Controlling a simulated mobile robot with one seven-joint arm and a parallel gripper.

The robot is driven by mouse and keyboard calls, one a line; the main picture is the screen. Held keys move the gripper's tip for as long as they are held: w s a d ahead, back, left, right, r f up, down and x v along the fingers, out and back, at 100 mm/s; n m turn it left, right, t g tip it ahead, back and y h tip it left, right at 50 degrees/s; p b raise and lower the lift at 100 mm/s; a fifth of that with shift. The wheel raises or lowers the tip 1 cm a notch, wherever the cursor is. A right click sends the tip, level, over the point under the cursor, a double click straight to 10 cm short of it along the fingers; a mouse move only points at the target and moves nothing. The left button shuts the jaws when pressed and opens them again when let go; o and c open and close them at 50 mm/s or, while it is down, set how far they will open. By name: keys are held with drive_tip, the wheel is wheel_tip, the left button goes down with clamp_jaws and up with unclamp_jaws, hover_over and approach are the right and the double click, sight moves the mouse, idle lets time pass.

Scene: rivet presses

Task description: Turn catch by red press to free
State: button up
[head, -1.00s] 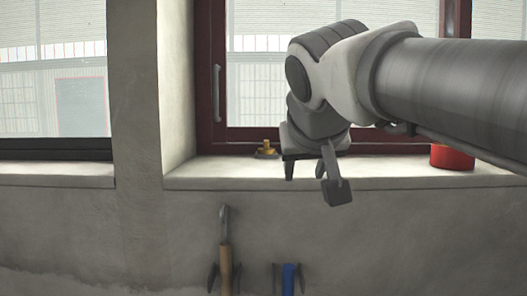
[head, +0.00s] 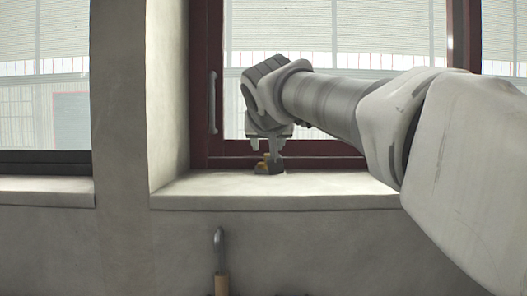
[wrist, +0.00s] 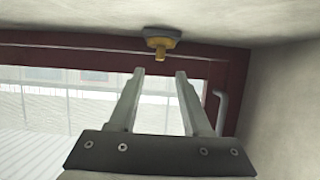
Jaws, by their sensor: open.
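The catch is a small brass knob (head: 265,166) on a dark grey base, on the window sill near the red-brown frame. In the wrist view, which is upside down, the catch (wrist: 161,36) appears at the top with its brass part pointing down the picture. My gripper (head: 265,149) points down at the catch from above, fingers apart and empty. In the wrist view, my gripper's fingertips (wrist: 160,74) stop just short of the brass part, which lines up with the gap between them. The red press is not in view now.
The concrete sill (head: 300,190) is bare around the catch. A window handle (head: 213,103) stands on the frame at left, beside a concrete pillar (head: 122,110). A wooden-handled tool (head: 221,284) hangs on the wall below. My arm covers the right side.

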sight(267, 154)
drive_tip(key=p+x, duration=0.1)
drive_tip(key=x, duration=0.6)
drive_tip(key=shift+w+f, duration=0.1)
drive_tip(key=shift+w, duration=0.05)
clamp_jaws()
